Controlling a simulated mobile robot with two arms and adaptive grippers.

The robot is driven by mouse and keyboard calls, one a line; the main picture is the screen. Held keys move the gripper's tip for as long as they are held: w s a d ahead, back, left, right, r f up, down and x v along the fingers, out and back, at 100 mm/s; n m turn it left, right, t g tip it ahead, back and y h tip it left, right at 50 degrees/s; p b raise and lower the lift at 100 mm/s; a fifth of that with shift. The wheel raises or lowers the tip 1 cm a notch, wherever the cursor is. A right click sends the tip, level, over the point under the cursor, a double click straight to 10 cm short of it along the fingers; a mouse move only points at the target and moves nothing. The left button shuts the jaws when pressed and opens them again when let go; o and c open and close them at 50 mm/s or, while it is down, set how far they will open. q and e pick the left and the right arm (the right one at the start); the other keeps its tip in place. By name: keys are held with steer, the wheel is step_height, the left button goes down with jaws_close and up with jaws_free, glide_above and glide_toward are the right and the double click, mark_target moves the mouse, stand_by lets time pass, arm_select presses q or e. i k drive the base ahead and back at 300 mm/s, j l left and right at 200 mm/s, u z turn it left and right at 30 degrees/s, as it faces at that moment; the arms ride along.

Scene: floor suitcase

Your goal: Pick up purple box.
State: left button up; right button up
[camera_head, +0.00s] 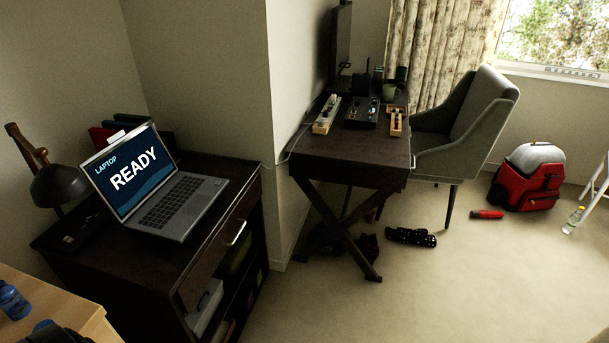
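I cannot make out a purple box anywhere in this view. Neither of my grippers is in the picture. A dark cabinet (205,262) with a drawer and open shelves stands at the left. Its lower shelves hold a pale box-like thing (205,308) and other items too dark to identify.
An open laptop (165,190) sits on the cabinet beside a dark lamp (58,185). A dark desk (350,150) and a grey chair (465,120) stand beyond the wall corner. A red backpack (527,182) and a bottle (573,220) are on the floor. Carpet at lower right is clear.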

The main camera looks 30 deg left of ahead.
mark_target(244, 299)
steer(key=k+u, duration=0.15)
steer(key=u, duration=0.35)
steer(key=k+j+u, duration=0.1)
steer(key=u, duration=0.4)
steer(key=i+l+u, duration=0.25)
steer(key=l+u, duration=0.25)
steer(key=l, duration=0.15)
steer(key=i+l+u, duration=0.25)
steer(key=l, duration=0.15)
steer(key=l+u, duration=0.25)
steer(key=l, duration=0.15)
